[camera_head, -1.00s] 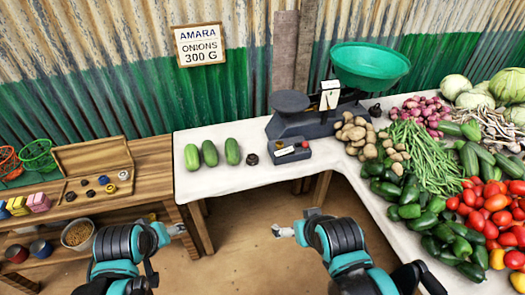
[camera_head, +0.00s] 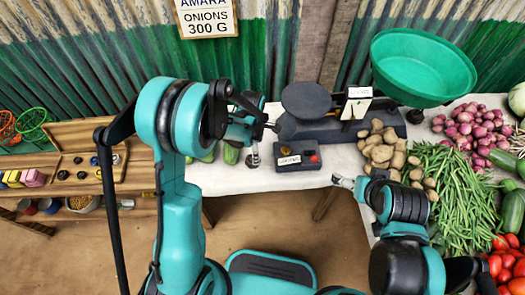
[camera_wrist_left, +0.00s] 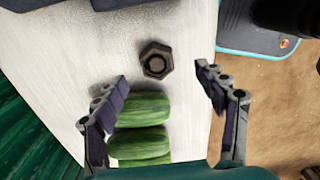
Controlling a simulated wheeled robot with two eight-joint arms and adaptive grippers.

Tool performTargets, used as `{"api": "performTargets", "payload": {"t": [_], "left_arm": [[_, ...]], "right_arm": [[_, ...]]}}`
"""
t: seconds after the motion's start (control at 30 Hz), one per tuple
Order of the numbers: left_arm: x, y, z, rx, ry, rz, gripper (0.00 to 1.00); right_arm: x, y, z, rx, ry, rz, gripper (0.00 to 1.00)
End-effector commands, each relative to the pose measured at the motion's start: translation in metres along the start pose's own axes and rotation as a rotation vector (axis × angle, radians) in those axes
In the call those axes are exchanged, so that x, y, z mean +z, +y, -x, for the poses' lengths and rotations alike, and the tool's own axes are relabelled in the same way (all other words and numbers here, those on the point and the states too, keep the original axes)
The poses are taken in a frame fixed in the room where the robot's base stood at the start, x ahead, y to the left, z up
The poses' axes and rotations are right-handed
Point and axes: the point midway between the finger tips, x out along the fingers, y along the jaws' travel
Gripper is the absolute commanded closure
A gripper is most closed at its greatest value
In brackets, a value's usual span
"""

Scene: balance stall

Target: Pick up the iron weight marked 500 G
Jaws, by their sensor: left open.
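A dark hexagonal iron weight (camera_head: 253,161) stands on the white counter between the cucumbers and a dark box. In the left wrist view the weight (camera_wrist_left: 155,60) shows from above, with a round hollow in its top; no marking is legible. My left gripper (camera_head: 263,138) is over the counter by the weight. In the wrist view its fingers (camera_wrist_left: 162,76) are spread and empty, and the weight lies just beyond the tips, between their lines. My right gripper (camera_head: 343,181) is at the counter's front edge, away from the weight; its jaws are too small to read.
Cucumbers (camera_wrist_left: 142,110) lie close by the weight. The dark box (camera_head: 297,162) with a red knob is to its right, before the balance scale (camera_head: 340,128) with its green pan (camera_head: 423,65). Potatoes (camera_head: 380,145) lie farther right. Several small weights sit on the wooden stand (camera_head: 140,175) at left.

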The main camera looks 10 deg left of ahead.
Motion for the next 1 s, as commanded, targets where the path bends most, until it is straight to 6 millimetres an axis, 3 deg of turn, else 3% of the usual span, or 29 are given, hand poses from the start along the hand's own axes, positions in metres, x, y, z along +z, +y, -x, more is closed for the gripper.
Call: {"api": "performTargets", "payload": {"t": [0.53,0.8,1.0], "left_arm": [[-0.006,0.009,-0.07,0.001,-0.001,-0.001,0.29],[-0.006,0.008,-0.072,0.001,-0.001,-0.002,0.29],[-0.006,0.008,-0.072,0.001,-0.001,-0.002,0.81]], "right_arm": [[0.019,0.0,-0.027,0.0,0.0,0.0,0.0],[0.019,0.0,-0.026,0.0,0.0,0.0,0.0],[0.019,0.0,-0.026,0.0,0.0,0.0,0.0]]}}
